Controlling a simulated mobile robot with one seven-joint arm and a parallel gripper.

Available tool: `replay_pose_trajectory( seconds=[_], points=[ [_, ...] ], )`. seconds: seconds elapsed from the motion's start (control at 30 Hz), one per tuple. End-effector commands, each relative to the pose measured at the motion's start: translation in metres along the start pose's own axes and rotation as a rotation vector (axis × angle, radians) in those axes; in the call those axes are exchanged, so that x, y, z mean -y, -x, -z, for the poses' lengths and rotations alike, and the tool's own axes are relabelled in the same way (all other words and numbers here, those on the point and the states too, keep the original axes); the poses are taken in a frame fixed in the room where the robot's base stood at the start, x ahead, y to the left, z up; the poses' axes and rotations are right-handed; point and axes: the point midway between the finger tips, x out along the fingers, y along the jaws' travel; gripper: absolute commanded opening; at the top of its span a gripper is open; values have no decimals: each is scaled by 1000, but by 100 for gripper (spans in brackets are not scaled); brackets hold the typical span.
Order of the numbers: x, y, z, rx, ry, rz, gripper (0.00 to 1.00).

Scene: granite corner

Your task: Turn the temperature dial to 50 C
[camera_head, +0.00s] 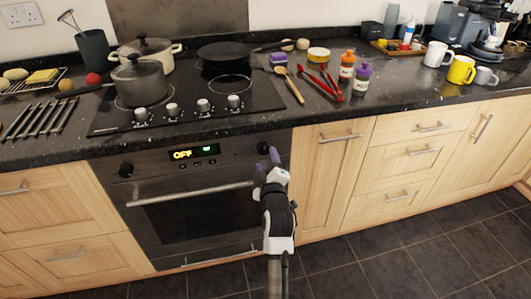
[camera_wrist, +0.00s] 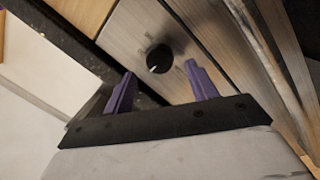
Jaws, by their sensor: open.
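The oven's right dial (camera_head: 263,147) is a round black knob on the control panel, partly behind my gripper (camera_head: 267,163) in the head view. In the wrist view the dial (camera_wrist: 159,59) lies ahead between the two purple fingers and beyond their tips, with a pale pointer mark near its lower edge. My gripper (camera_wrist: 158,72) is open and empty, its fingers apart from the knob. A second black dial (camera_head: 126,170) sits at the panel's left end. The display (camera_head: 194,152) reads "OFF" with a green symbol beside it. I cannot tell which dial sets temperature.
The oven door handle (camera_head: 188,194) sticks out below the panel. The dark counter edge (camera_head: 200,134) overhangs above it. The hob (camera_head: 190,100) holds pots and a pan. The floor (camera_head: 400,260) in front of the right cabinets is clear.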

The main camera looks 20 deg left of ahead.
Motion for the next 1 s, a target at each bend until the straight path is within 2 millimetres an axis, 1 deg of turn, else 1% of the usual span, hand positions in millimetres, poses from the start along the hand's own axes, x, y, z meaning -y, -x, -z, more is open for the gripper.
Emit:
replay_pose_trajectory(
  seconds=[0.03,0.2,0.33,0.57,0.67,0.9,0.93,1.0],
  points=[
    [-2,-9,2,-1,0,-1,57],
    [-1,-26,1,-1,0,0,57],
    [0,-31,0,-1,0,-1,57],
    [0,-31,0,-1,0,-1,57],
    [0,-31,0,-1,0,-1,47],
    [0,-31,0,0,0,-1,16],
    [0,-31,0,0,0,-1,13],
    [0,-31,0,0,-1,-1,13]
  ],
)
